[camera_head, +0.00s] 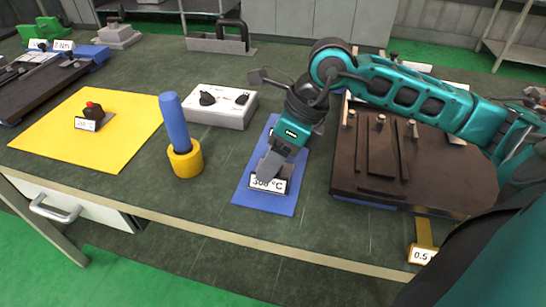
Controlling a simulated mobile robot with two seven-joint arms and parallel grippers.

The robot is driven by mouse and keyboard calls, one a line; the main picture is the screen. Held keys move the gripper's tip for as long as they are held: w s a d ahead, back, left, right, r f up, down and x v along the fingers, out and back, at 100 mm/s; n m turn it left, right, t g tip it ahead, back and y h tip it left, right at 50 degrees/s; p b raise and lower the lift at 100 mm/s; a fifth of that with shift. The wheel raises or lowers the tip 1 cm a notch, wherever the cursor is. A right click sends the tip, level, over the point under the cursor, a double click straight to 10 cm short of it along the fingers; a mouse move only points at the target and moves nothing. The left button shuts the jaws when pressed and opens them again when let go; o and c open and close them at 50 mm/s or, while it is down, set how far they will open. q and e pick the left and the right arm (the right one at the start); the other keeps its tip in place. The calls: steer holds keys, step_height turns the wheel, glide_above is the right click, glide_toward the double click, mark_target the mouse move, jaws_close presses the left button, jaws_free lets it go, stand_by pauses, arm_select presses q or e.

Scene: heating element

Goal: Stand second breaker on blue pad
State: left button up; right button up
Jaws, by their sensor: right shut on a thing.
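The blue pad (282,201) lies on the dark green worktop near its front edge. My right gripper (270,168) reaches down over the pad and is shut on the second breaker, which is mostly hidden by the grey fingers. A white label reading about 300 °C (268,184) shows right at the fingertips. Whether the breaker touches the pad cannot be told. Another breaker, black with a red top (92,111), stands on the yellow pad (57,131) at the left, with a white label in front of it. My left gripper is out of view.
A blue cylinder in a yellow ring holder (185,159) stands left of the blue pad. A white box with black knobs (221,106) is behind it. A dark brown plate with bars (385,164) lies close on the right. A tool tray (219,43) is at the back.

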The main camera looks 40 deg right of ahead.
steer(key=o, duration=1.5)
steer(key=shift+c, duration=0.2)
steer(key=shift+r, duration=0.25)
arm_select(q)
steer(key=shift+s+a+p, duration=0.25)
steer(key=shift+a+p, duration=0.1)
steer(key=shift+p, duration=0.15)
arm_select(e)
steer(key=v, duration=1.1)
steer(key=shift+d+r, duration=0.2)
steer(key=shift+r, duration=0.1)
